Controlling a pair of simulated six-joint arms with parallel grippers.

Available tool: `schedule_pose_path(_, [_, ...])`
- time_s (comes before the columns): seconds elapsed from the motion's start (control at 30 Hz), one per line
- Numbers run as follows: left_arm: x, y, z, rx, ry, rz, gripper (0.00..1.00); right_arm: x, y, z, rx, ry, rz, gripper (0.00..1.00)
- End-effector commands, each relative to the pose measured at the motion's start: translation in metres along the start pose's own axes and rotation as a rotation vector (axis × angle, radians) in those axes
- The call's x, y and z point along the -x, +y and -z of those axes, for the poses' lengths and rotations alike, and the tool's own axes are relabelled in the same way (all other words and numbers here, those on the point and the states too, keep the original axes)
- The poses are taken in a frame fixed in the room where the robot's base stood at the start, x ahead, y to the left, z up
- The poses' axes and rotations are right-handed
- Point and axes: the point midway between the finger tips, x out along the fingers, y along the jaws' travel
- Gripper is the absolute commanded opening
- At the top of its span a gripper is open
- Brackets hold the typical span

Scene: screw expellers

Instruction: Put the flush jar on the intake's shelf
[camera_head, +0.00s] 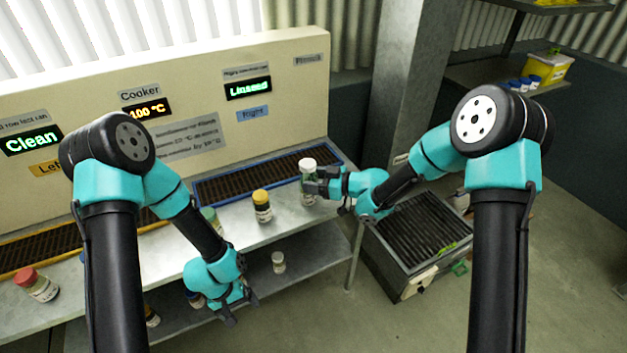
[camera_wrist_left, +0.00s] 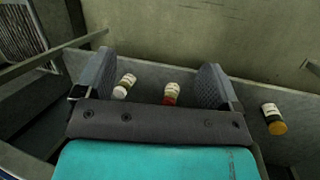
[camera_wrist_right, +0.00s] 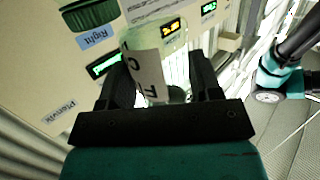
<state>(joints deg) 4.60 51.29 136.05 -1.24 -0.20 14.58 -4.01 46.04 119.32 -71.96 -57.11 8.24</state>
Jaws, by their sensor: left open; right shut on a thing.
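My left gripper (camera_head: 238,310) is open and empty, low at the lower shelf's front. In the left wrist view its fingers (camera_wrist_left: 155,90) are wide apart. No label in view names the intake, and I cannot tell which shelf is its own.
On the bench (camera_head: 240,225) stand a yellow-capped jar (camera_head: 262,206) and a red-capped jar (camera_head: 36,284). The lower shelf (camera_head: 310,262) holds a small white-capped jar (camera_head: 278,262) and others. A grated metal box (camera_head: 415,240) stands right. A yellow tub (camera_head: 548,70) sits on the back-right rack.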

Motion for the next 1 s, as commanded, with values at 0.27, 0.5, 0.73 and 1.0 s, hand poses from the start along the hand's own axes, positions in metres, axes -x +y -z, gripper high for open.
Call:
schedule_pose_path(0.27, [-0.006, -0.025, -0.013, -0.144, 0.171, -0.026, 0.88, 0.000, 0.000, 0.000, 0.001, 0.001, 0.000, 0.23])
schedule_pose_path(0.5, [-0.005, -0.028, -0.014, -0.170, 0.202, -0.025, 0.88, 0.000, 0.000, 0.000, 0.001, 0.001, 0.000, 0.23])
schedule_pose_path(0.73, [-0.005, -0.028, -0.014, -0.168, 0.201, -0.025, 0.88, 0.000, 0.000, 0.000, 0.001, 0.001, 0.000, 0.23])
schedule_pose_path(1.0, [-0.005, -0.028, -0.014, -0.168, 0.201, -0.025, 0.88, 0.005, 0.008, 0.005, -0.001, 0.001, -0.021, 0.23])
